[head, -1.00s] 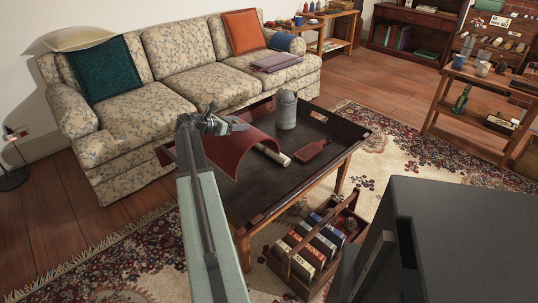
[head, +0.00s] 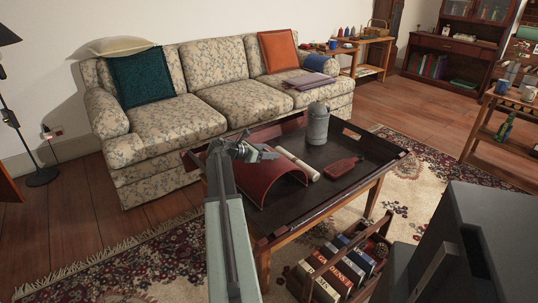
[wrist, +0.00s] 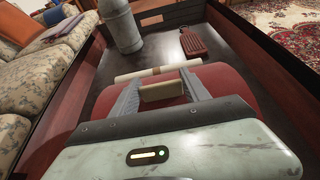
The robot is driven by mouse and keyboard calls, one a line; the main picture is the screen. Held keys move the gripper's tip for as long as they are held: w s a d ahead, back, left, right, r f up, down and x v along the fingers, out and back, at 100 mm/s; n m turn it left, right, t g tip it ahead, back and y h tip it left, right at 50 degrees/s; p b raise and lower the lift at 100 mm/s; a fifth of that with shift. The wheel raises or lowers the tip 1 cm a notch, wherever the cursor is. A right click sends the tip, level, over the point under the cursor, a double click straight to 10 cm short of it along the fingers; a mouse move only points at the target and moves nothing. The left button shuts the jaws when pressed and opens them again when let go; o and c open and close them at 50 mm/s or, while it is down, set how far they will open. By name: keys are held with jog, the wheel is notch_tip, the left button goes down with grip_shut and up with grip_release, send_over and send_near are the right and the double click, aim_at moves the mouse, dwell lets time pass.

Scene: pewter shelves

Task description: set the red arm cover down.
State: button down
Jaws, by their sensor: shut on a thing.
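The red arm cover (head: 275,178) is a curved, arch-shaped red sheet over the left part of the dark tray-topped table (head: 325,202). Its right lower edge looks down at the tray surface; its left side is hidden behind my arm. My gripper (head: 258,153) is at the top of the arch. In the wrist view my gripper (wrist: 163,92) has its two fingers around a small tan piece at the cover's top, with the red cover (wrist: 210,82) spreading out below on both sides. Whether all of the cover's lower edge touches the tray cannot be seen.
On the tray a cream roll (head: 298,163) lies just beyond the cover, with a grey canister (head: 317,125) and a reddish-brown paddle-shaped object (head: 342,168) nearby. The floral sofa (head: 205,100) stands behind. A wooden caddy of books (head: 345,262) is on the rug in front.

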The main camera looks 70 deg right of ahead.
jog(key=shift+f, duration=0.15)
jog(key=c, duration=0.5)
grip_release()
jog(key=shift+a+r, duration=0.1)
jog(key=shift+r, duration=0.3)
jog(key=p+v, duration=0.4)
jog(key=v, duration=0.7)
jog(key=shift+w+a+p, duration=0.25)
jog(key=shift+p, duration=0.05)
